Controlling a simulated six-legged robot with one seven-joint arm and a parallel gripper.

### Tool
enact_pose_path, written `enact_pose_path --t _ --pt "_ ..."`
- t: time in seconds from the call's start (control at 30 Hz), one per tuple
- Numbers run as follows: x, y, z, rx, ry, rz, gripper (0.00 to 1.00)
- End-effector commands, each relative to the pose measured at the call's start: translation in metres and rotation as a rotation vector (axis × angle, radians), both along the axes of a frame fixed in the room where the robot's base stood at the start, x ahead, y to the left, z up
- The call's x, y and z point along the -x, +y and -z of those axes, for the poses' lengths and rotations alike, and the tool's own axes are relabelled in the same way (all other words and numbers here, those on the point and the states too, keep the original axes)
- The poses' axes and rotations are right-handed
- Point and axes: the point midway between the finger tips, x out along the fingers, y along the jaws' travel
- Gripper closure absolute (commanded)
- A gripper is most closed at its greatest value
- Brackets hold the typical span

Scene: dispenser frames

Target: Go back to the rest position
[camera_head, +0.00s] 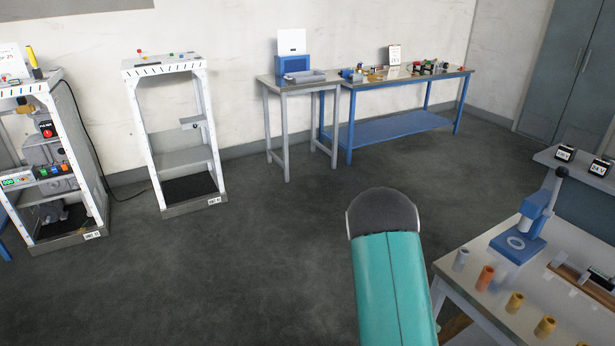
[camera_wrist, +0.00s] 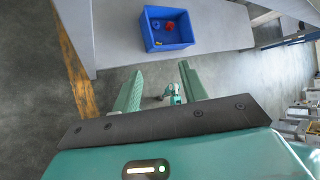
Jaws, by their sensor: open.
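My gripper (camera_wrist: 160,90) shows in the wrist view with its two green fingers apart and nothing between them. Beyond the fingers is the edge of a grey table top (camera_wrist: 115,35) and the dark floor. My green arm (camera_head: 392,280) rises from the bottom of the head view, with a dark rounded joint at its top. The gripper itself does not show in the head view.
A blue bin (camera_wrist: 167,28) with small red, blue and yellow parts stands on the grey table. A workbench (camera_head: 480,262) with a blue press (camera_head: 520,243) is close at right. Dispenser frames (camera_head: 178,130) stand at left. Middle floor is clear.

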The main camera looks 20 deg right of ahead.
Motion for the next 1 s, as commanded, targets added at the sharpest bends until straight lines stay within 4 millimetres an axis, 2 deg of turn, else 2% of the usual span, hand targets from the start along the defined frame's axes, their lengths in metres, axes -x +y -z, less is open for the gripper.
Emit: enact_pose_path --t 0.03,0.1,0.3,0.47,0.73,1.0 --pt "-0.007 0.011 -0.02 0.006 -0.078 0.048 0.57" --pt "-0.012 0.025 -0.045 0.013 -0.183 0.127 0.57" --pt "-0.02 0.069 -0.11 0.01 -0.464 0.356 0.57" --pt "-0.017 0.105 -0.159 -0.017 -0.669 0.545 0.57" --pt "0.001 0.168 -0.234 -0.101 -0.969 0.876 0.57" --pt "0.036 0.229 -0.294 -0.234 -1.186 1.223 0.57"
